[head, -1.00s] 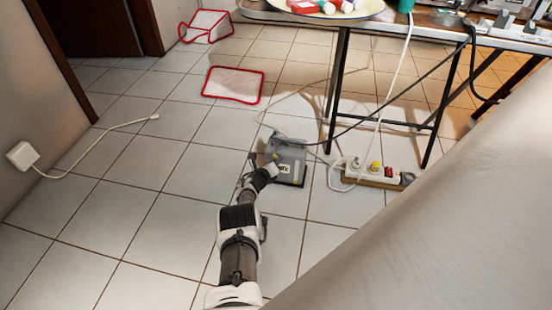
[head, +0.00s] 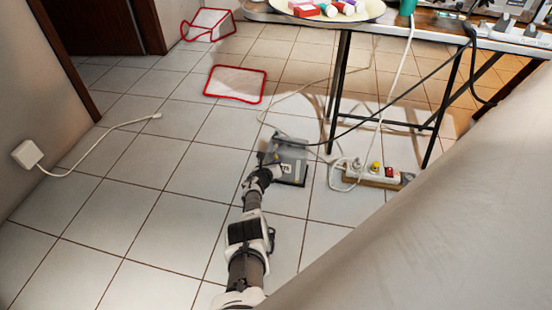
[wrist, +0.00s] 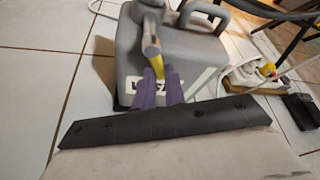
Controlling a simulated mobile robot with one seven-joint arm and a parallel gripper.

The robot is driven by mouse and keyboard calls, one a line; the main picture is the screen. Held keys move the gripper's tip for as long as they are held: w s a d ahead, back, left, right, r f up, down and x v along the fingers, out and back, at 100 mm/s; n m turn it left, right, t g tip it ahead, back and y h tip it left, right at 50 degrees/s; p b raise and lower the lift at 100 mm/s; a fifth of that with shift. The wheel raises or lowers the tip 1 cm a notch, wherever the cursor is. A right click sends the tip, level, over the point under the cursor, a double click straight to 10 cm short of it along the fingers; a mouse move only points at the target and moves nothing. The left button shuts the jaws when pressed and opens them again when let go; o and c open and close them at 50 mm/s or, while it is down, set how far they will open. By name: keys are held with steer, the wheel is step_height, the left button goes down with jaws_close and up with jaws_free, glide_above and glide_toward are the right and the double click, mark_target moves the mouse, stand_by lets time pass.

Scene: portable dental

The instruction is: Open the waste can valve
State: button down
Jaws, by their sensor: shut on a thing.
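The waste can (head: 292,150) is a grey box standing on the tiled floor beside the table legs. In the wrist view the waste can (wrist: 190,55) shows a carry handle on top and a partly hidden white label with dark letters. The valve (wrist: 150,42), a grey lever-like piece with a yellowish lower end, sticks out at the can's near top. My gripper (wrist: 158,88) has purple fingers and is shut on the valve's lower end. In the head view my gripper (head: 276,170) is at the can's near left side, where the valve is too small to make out.
A power strip (head: 370,172) with plugs lies right of the can, and cables (head: 300,142) run around it. A table (head: 440,35) stands behind. A red-edged mat (head: 236,84) lies farther back. Open tiles lie to the left.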

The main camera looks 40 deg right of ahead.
steer(key=shift+w+a+f+m+t+y, duration=0.1)
steer(key=shift+w+a+m+t+y, duration=0.15)
steer(key=shift+m, duration=0.3)
steer(key=shift+w+m+t+y, duration=0.1)
steer(key=shift+m+t+y, duration=0.2)
steer(key=shift+m, duration=0.25)
steer(key=c, duration=1.5)
jaws_free()
steer(key=shift+o, duration=0.2)
steer(key=shift+p, duration=0.45)
